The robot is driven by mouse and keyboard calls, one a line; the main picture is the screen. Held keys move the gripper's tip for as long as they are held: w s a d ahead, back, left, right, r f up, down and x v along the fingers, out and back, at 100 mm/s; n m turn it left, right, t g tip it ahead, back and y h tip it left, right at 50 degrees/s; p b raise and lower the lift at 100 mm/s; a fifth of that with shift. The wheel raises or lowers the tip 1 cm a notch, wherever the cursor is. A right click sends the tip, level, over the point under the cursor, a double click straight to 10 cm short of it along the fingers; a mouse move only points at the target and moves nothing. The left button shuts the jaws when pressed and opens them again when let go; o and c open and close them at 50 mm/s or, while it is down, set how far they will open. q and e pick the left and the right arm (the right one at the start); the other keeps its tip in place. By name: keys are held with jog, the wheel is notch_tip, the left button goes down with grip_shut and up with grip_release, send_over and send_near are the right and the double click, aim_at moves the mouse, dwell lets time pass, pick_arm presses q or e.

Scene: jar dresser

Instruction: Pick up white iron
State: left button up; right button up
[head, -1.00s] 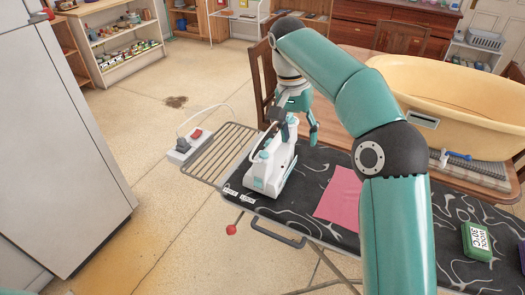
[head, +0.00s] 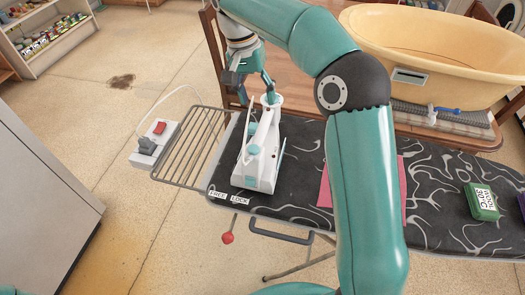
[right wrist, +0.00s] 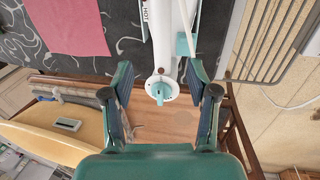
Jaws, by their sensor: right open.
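The white iron (head: 261,150) with teal parts stands on the black patterned ironing board (head: 300,140), near its left end. My right gripper (head: 256,92) is open at the iron's far end, just above the board's far edge. In the right wrist view the iron (right wrist: 163,60) reaches in between the two spread fingers of the gripper (right wrist: 161,92), with a gap showing on each side. Its round end with a teal knob faces the palm. My left gripper is not in view.
A wire rack (head: 190,146) with a switch box (head: 155,142) and white cord adjoins the board's left end. A pink cloth (head: 325,186) and a green box (head: 481,201) lie to the right. A yellow tub (head: 430,50) stands on the wooden table behind.

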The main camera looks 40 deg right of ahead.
aim_at(263, 123)
jog(key=f, duration=0.4)
jog(key=shift+s+d+f, duration=0.25)
jog(key=shift+d+f, duration=0.05)
jog(key=shift+f, duration=0.05)
jog(key=shift+s+f, duration=0.2)
jog(key=shift+w+d+f, duration=0.1)
jog(key=shift+w+f, duration=0.05)
jog(key=shift+f, duration=0.45)
jog(key=f, duration=0.3)
jog(key=shift+s+d+f, duration=0.1)
jog(key=shift+s+d, duration=0.05)
jog(key=shift+s, duration=0.2)
jog(key=shift+f, duration=0.5)
jog(key=shift+f, duration=0.25)
grip_shut()
jog(key=shift+r, duration=0.1)
